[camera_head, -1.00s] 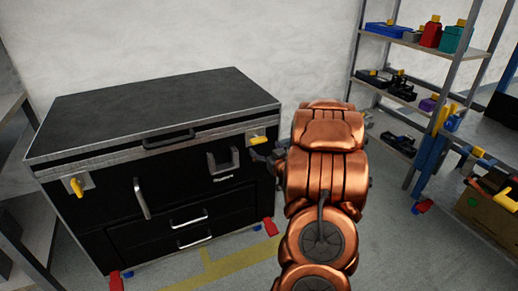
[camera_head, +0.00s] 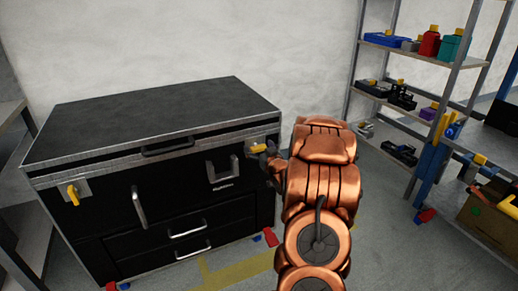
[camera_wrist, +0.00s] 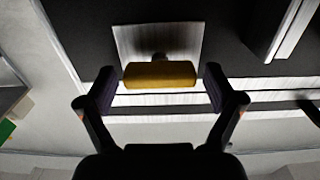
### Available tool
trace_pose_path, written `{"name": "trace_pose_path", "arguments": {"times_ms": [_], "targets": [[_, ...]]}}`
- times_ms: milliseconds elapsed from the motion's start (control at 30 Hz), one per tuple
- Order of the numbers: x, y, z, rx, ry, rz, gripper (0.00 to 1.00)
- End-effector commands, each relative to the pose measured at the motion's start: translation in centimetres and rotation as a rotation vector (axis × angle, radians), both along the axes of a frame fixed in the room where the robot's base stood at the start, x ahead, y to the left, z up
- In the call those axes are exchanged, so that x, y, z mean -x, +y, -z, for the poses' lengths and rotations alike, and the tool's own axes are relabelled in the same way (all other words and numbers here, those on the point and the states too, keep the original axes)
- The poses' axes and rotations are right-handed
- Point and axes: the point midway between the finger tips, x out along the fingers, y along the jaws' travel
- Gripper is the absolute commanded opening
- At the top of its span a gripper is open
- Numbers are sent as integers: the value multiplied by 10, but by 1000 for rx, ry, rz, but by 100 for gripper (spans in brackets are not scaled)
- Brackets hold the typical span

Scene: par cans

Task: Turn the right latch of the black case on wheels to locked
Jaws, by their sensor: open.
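The black case on wheels (camera_head: 160,205) stands at the left in the head view. Its right latch (camera_head: 256,148) has a yellow handle on a pale plate near the lid's edge and lies roughly level. In the wrist view the yellow latch handle (camera_wrist: 160,74) lies crosswise between my fingers. My gripper (camera_wrist: 160,88) is open, one finger beyond each end of the handle; I cannot tell whether either touches it. In the head view my gripper (camera_head: 270,156) is at the latch, partly hidden by my arm. The left latch (camera_head: 73,194) has its yellow handle hanging down.
A U-shaped handle (camera_head: 222,172) is on the case front, left of the right latch. Drawers with silver handles (camera_head: 188,229) are below. A shelf rack (camera_head: 463,62) with small goods stands at the right. Some floor between case and rack is free.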

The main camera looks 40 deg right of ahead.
Motion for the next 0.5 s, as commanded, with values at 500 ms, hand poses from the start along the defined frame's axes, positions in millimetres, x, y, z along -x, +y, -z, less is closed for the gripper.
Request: {"name": "trace_pose_path", "arguments": {"times_ms": [500], "targets": [[0,0,1,-1,2,1,65]]}}
